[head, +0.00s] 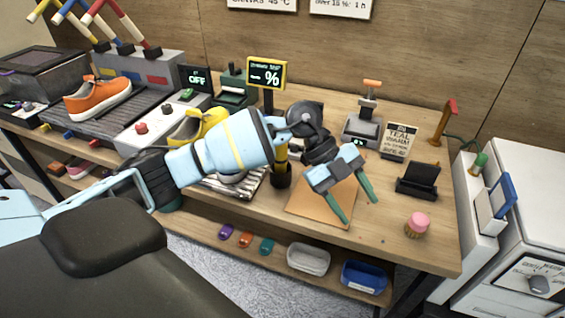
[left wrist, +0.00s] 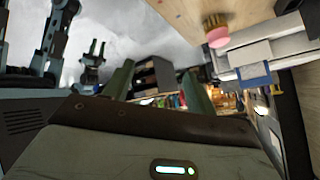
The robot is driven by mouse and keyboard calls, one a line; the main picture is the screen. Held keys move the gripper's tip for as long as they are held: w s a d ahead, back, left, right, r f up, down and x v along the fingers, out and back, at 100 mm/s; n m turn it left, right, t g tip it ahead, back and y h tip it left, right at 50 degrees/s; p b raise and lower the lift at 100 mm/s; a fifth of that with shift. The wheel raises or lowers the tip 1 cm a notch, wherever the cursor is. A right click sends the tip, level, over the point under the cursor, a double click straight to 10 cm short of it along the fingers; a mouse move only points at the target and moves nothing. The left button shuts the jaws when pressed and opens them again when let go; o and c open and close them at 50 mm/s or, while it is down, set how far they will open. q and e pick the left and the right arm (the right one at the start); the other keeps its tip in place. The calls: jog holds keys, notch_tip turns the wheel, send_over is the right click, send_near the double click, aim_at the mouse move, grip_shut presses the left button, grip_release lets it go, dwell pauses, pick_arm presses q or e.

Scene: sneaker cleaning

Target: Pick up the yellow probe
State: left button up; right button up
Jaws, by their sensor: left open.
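The yellow probe (head: 281,151) appears to stand upright in a round black holder (head: 281,177) on the workbench. My left forearm and wrist hide part of it in the head view. My left gripper (head: 361,212) is open and empty, to the right of the probe and above a tan mat (head: 310,206). Its green fingers point down toward the front right and also show in the left wrist view (left wrist: 158,88). The probe cannot be made out there. My right gripper (left wrist: 95,55) shows small in the left wrist view; its jaw state is unclear.
A pink-topped brush (head: 417,224) stands near the bench's right end. A yellow-framed percent display (head: 266,73) rises behind the probe. An orange sneaker (head: 98,98) sits far left.

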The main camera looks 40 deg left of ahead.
pick_arm(q)
jog(key=w+a+r+n+t+y, duration=0.1)
jog(key=w+a+n+y, duration=0.1)
jog(key=a, duration=0.3)
jog(key=w+a+r+n+y, duration=0.1)
jog(key=w+a+y, duration=0.15)
jog(key=a, duration=0.25)
notch_tip(320, 180, up, 3)
jog(key=n+y+b, duration=0.1)
jog(key=n+y, duration=0.4)
send_over(280, 153)
jog(key=shift+w+a+r, duration=0.2)
jog(key=shift+w+a, duration=0.15)
jog(key=shift+a, duration=0.1)
jog(key=shift+s+a+r, duration=0.1)
jog(key=shift+a+r, duration=0.05)
jog(key=shift+a, duration=0.05)
jog(key=shift+f, duration=1.35)
jog(key=shift+w+d+f, duration=0.1)
jog(key=shift+w+f, duration=0.15)
jog(key=shift+f, duration=1.05)
jog(key=shift+w+f, duration=0.2)
jog(key=shift+f, duration=1.05)
pick_arm(e)
jog(key=shift+w+a+f+g+y, duration=0.2)
jog(key=shift+w+a+f, duration=0.25)
jog(key=shift+f, duration=0.2)
jog(key=shift+w+a+f+g+y, duration=0.1)
jog(key=shift+w+a+f+y, duration=0.15)
jog(key=shift+a+f, duration=0.3)
